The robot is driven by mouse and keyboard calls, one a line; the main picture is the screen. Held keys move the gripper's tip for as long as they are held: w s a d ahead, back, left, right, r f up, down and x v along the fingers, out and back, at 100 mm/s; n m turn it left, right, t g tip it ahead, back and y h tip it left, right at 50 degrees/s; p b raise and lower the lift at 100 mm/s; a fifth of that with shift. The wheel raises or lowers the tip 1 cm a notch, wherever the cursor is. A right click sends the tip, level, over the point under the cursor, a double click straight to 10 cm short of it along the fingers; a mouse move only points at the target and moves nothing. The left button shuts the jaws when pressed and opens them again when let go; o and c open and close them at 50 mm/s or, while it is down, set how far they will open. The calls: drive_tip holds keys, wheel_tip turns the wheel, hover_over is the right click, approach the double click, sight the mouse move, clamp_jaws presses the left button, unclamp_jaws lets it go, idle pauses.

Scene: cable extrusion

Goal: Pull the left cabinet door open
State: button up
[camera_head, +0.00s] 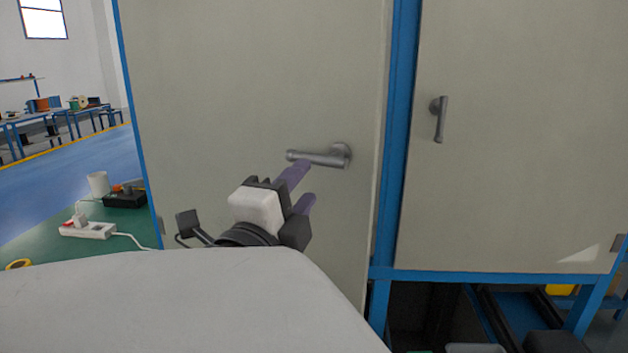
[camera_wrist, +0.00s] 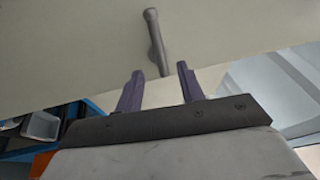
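The left cabinet door (camera_head: 240,80) is a tall beige panel in the head view. The upper fingertip overlaps the lever in the head view; contact is unclear. In the wrist view the handle (camera_wrist: 153,35) lies ahead, its lower end near the gap between the fingertips (camera_wrist: 160,70). Nothing is gripped.
A blue post (camera_head: 397,130) separates the left door from the right door (camera_head: 530,120), whose handle (camera_head: 439,120) hangs vertically. At left, a green surface holds a power strip (camera_head: 86,230), a black box (camera_head: 125,197) and a white cup (camera_head: 97,184). Blue floor lies beyond.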

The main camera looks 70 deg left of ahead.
drive_tip(key=b+v, duration=0.1)
drive_tip(key=v, duration=0.6)
drive_tip(key=shift+s+d, duration=0.1)
